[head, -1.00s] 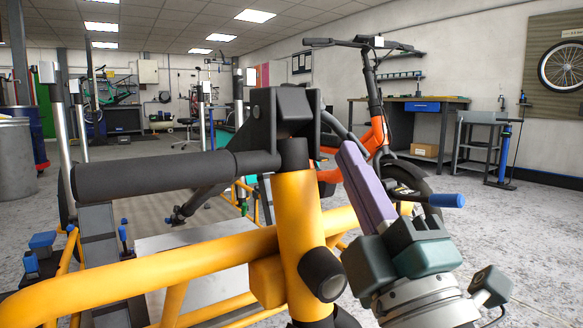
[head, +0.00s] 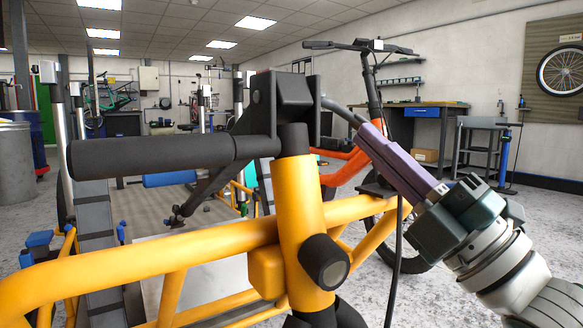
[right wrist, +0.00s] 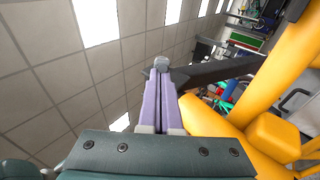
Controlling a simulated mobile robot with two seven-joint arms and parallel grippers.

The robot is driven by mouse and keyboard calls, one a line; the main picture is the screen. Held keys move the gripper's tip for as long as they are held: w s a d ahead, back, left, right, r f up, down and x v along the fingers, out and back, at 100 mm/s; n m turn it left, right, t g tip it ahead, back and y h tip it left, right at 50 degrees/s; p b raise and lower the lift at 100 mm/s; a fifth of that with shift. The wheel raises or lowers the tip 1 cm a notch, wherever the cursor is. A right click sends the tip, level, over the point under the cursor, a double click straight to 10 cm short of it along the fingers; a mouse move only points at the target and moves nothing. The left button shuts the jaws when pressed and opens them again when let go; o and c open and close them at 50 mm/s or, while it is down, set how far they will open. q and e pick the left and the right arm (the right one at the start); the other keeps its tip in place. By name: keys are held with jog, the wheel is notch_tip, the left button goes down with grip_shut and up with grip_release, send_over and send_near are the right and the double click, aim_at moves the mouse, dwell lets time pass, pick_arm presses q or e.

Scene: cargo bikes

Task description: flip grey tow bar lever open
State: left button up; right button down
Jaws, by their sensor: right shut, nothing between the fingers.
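A grey curved lever (head: 342,112) juts to the right from the black hinge bracket (head: 287,100) on top of the yellow post (head: 302,210). My right gripper (head: 366,132) has purple fingers. They are shut and empty, with their tips close to the lever's outer end in the head view. I cannot tell whether they touch it. In the right wrist view the shut fingers (right wrist: 160,75) point up past the yellow frame, and a small grey rounded piece shows at their tips. My left gripper is not in view.
A dark horizontal grip (head: 150,155) sticks out left from the bracket. Yellow frame tubes (head: 140,262) cross the front. An orange bike (head: 350,170) stands close behind my right gripper. The floor at the right is open, with a workbench (head: 425,112) along the wall.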

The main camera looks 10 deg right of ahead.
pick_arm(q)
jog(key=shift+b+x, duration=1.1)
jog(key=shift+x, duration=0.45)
pick_arm(e)
jog(key=shift+w+d+r+n+g+y, duration=0.4)
jog(key=shift+w+d+n+y, duration=0.1)
jog(key=shift+w+d, duration=0.15)
jog(key=shift+w+d+r+n+g+y, duration=0.3)
jog(key=shift+w+d+n+g+y, duration=0.2)
jog(key=shift+w, duration=0.3)
jog(key=shift+w+d+r+n+g+y, duration=0.3)
jog(key=shift+w+d+r+n+y, duration=0.15)
jog(key=shift+w+d, duration=0.25)
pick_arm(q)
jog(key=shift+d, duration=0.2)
pick_arm(e)
jog(key=shift+f, duration=0.1)
pick_arm(q)
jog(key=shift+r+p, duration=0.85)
jog(key=shift+p, duration=0.05)
pick_arm(e)
jog(key=v, duration=1)
